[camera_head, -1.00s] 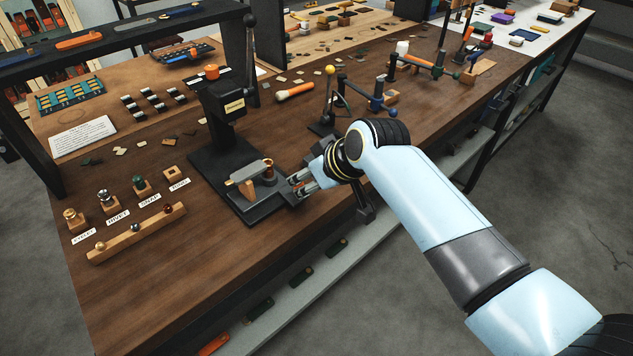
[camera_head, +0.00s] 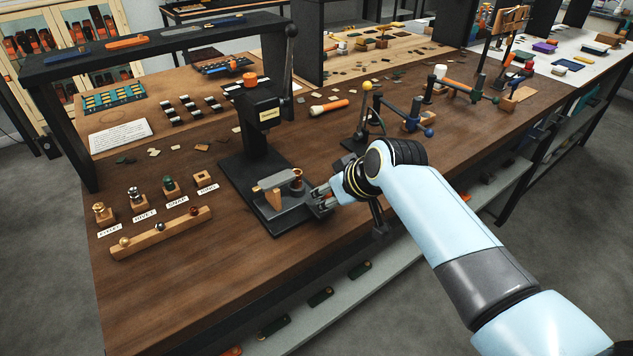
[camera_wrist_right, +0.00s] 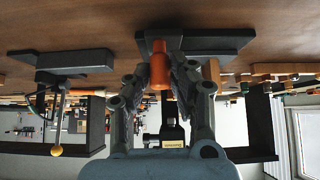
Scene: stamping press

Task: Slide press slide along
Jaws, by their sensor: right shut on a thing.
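The press (camera_head: 262,130) stands on the brown bench, a black column on a dark base plate with a tall side lever. Its grey press slide (camera_head: 290,200) lies low at the front, carrying a copper-coloured cylinder (camera_head: 297,176) near its right end. In the right wrist view, upside down, the fingers (camera_wrist_right: 178,66) sit either side of the copper cylinder (camera_wrist_right: 159,66), in front of the dark slide. My left gripper is not in view.
A yellow-knobbed lever fixture (camera_head: 365,115) stands just behind my right wrist. A wooden strip (camera_head: 160,232) with small knobs and several labelled wooden blocks lie to the left. An orange-handled tool (camera_head: 330,107) lies behind. Bare bench (camera_head: 180,290) lies at the front left.

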